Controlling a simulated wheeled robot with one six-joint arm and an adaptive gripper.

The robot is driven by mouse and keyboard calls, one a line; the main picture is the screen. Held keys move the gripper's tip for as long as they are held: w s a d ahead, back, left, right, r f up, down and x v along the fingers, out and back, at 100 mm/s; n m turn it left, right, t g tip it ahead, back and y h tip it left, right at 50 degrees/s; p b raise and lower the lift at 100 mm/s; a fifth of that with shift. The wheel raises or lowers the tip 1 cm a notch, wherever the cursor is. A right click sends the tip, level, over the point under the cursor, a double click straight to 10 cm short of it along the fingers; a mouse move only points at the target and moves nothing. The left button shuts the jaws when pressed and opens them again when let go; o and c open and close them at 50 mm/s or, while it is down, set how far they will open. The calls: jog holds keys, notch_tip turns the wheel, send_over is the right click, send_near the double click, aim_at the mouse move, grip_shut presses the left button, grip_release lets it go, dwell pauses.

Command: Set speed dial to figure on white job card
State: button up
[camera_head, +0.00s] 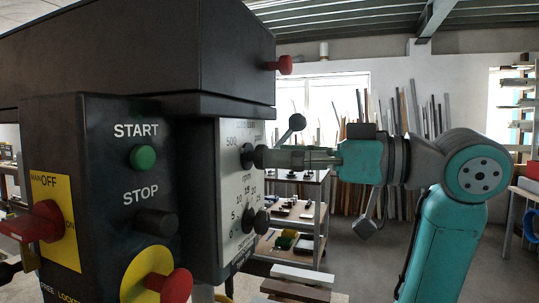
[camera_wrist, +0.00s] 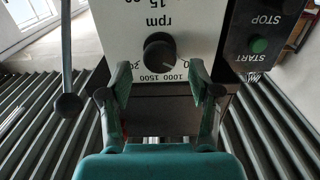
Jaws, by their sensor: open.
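The speed dial is a black round knob (camera_wrist: 160,52) on a pale scale plate marked rpm, with 1000 and 1500 readable in the wrist view, where the lettering is upside down. In the head view the dial (camera_head: 247,156) is seen side-on and its pointer cannot be read. My gripper (camera_head: 265,157) reaches it from the right. In the wrist view my gripper (camera_wrist: 160,73) is open, its fingers to either side and the dial just beyond the tips, centred between them. I cannot tell how far the tips are from the plate. No white job card is recognisable.
Below is a second knob (camera_head: 249,221) with a mm scale. A ball-ended lever (camera_head: 291,128) projects near my gripper; a ball lever (camera_wrist: 68,104) also shows in the wrist view. START (camera_head: 143,157), STOP (camera_head: 157,223) and a red mushroom button (camera_head: 170,284) are left.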

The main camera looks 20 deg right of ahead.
jog(key=shift+x, duration=1.4)
jog(key=c, duration=1.1)
jog(key=shift+d+m, duration=0.1)
jog(key=shift+m, duration=0.3)
jog(key=m, duration=2.3)
jog(key=shift+w+d+f, duration=0.1)
jog(key=shift+f, duration=0.2)
